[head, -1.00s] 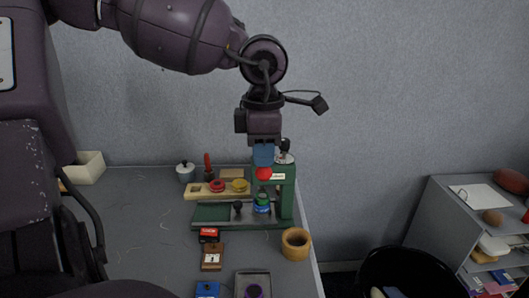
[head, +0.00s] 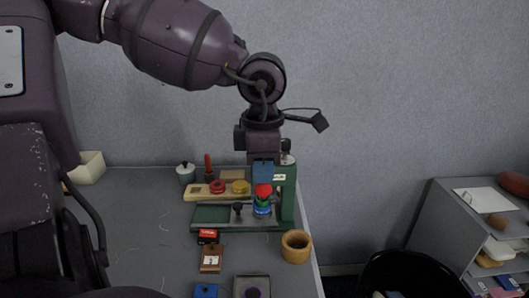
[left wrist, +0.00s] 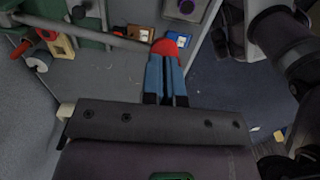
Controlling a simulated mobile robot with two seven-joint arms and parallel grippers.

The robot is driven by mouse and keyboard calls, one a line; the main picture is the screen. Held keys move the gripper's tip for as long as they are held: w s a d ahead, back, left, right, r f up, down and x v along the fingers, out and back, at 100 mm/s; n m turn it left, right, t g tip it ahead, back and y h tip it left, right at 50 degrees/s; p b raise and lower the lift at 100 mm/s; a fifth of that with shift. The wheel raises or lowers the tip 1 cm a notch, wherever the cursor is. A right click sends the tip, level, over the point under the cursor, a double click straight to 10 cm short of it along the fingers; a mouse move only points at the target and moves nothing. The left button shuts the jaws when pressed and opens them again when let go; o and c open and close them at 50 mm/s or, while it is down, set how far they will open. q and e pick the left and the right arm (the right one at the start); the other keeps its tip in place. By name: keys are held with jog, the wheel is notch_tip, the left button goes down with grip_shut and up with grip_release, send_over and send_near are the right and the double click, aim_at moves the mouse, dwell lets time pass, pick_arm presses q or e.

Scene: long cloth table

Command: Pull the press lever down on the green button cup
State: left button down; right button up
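The green press (head: 288,205) stands at the table's right side, with a red ball knob (head: 264,190) on its lever. In the left wrist view the grey lever rod (left wrist: 112,40) runs left from the knob. The green button cup (head: 262,203) sits on the press base just below the knob, its top close to or touching it; the knob partly hides it. My left gripper (head: 263,181) points down, its blue fingers together with only a thin seam between. In the left wrist view its fingertips (left wrist: 165,58) bear on the knob, not around it. My right gripper is out of view.
A wooden tray with red and yellow rings (head: 228,188) lies behind the press base. A wooden cup (head: 296,246) stands in front of the press, near the table's right edge. Small boxes lie in front. A black bin (head: 400,275) and a grey shelf (head: 445,215) stand right of the table.

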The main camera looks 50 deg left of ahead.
aim_at(263, 186)
pick_arm(q)
jog(key=shift+f, duration=0.5)
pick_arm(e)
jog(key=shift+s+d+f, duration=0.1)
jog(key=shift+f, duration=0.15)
pick_arm(q)
jog(key=shift+d+f, duration=0.1)
jog(key=shift+f+b, duration=0.6)
jog(key=shift+f, duration=0.75)
jog(key=shift+s+f, duration=0.1)
jog(key=shift+f, duration=0.05)
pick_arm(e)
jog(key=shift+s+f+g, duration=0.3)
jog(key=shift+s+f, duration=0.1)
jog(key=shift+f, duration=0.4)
pick_arm(q)
notch_tip(263, 186, down, 3)
jog(key=shift+f+b, duration=0.1)
jog(key=shift+b, duration=0.4)
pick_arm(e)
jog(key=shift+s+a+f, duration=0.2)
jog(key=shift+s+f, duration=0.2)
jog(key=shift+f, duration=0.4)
